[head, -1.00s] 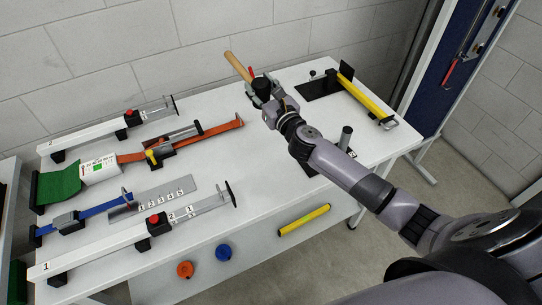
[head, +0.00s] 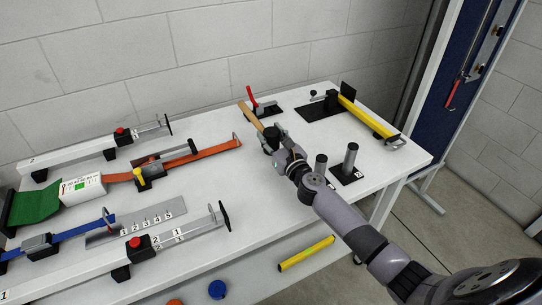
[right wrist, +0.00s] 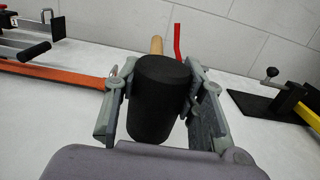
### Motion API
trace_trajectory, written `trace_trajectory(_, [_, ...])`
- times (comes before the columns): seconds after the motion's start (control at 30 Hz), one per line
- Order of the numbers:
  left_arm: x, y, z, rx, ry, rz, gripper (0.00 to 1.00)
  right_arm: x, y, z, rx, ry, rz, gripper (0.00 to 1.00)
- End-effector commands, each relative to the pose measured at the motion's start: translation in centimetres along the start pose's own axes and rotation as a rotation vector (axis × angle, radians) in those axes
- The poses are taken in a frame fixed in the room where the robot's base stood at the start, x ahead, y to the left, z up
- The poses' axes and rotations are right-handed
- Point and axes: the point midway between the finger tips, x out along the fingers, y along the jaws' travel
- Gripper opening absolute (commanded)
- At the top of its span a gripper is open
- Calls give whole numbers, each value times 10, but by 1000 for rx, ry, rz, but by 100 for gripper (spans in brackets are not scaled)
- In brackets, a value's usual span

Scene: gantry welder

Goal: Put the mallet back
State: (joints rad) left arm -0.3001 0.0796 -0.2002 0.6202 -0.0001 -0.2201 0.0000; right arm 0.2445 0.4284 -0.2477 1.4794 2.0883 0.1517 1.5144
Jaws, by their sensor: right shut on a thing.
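The mallet has a black cylindrical head (right wrist: 160,95) and a wooden handle (head: 250,115). My right gripper (head: 271,139) is shut on the mallet's head, with a finger on each side of it in the right wrist view (right wrist: 161,100). The handle points away toward the wall, up and left in the head view. The mallet is over the middle of the white table (head: 225,185); I cannot tell its height above the top. My left gripper is not in view.
A red-handled toggle clamp (head: 262,108) stands beyond the mallet. Black bases with grey upright posts (head: 351,155) are right of my gripper. A yellow bar clamp (head: 365,116) lies at the far right. Straps and long clamps, including an orange strap (head: 205,151), fill the left.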

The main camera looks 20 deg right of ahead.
Motion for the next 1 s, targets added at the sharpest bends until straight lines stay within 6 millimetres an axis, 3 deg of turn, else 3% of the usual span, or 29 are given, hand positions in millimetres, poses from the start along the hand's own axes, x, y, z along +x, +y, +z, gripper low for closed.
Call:
trace_trajectory(0.17, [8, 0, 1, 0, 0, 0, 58, 0, 0, -8, -1, -4, -1, 0])
trace_trajectory(0.43, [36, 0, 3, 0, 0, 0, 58, -2, 0, -46, 1, -4, 0, 0])
trace_trajectory(0.87, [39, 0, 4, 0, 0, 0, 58, -2, 0, -50, -1, -4, 0, 0])
trace_trajectory(0.9, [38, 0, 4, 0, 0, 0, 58, -2, 0, -50, -1, -2, 0, 39])
trace_trajectory(1.0, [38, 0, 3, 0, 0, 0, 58, -2, 0, -50, -1, -1, 0, 45])
